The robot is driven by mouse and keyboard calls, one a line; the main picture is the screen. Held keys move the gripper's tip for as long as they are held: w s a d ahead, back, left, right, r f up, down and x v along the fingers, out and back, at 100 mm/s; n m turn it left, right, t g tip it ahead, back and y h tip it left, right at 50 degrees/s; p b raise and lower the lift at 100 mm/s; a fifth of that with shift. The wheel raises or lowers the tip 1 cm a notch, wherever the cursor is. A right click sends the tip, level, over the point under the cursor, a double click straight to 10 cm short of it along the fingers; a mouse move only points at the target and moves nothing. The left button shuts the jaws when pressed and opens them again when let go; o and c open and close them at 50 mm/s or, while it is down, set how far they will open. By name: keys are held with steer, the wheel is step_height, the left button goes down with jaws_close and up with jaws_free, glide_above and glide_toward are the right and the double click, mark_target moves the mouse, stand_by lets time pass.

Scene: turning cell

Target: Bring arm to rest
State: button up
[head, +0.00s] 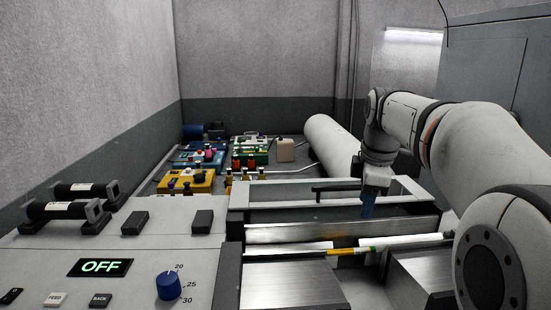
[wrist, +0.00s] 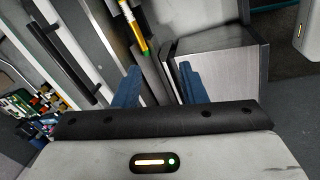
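My gripper (head: 368,206) hangs from my arm above the front machine's long channel, pointing down. In the wrist view its two blue fingers (wrist: 160,82) stand well apart with nothing held between them. A thin rod with yellow, green and orange bands (head: 350,249) lies along the channel below. It also shows in the wrist view (wrist: 132,28), beyond the fingertips. The exact gap between the fingertips and the machine is hard to tell.
The machine's panel reads OFF (head: 100,267), beside a blue knob (head: 168,285). A framed cover with a dark handle (head: 340,188) lies behind the channel. Coloured trays with small bottles (head: 187,182) and a white cylinder (head: 331,145) stand further back. Open air surrounds my gripper's upper part.

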steer(key=s+a+f+m, duration=0.2)
steer(key=s+f+m, duration=0.5)
steer(key=s, duration=0.4)
steer(key=s+a+f+m+t, duration=0.1)
steer(key=s+a+f+m, duration=0.1)
steer(key=s+f+m, duration=0.6)
steer(key=s+f, duration=0.1)
steer(key=s, duration=0.2)
steer(key=shift+s+a+f+b, duration=0.15)
steer(key=shift+s+a+b, duration=0.15)
steer(key=shift+b, duration=0.1)
stand_by(0.4)
steer(key=shift+c, duration=0.4)
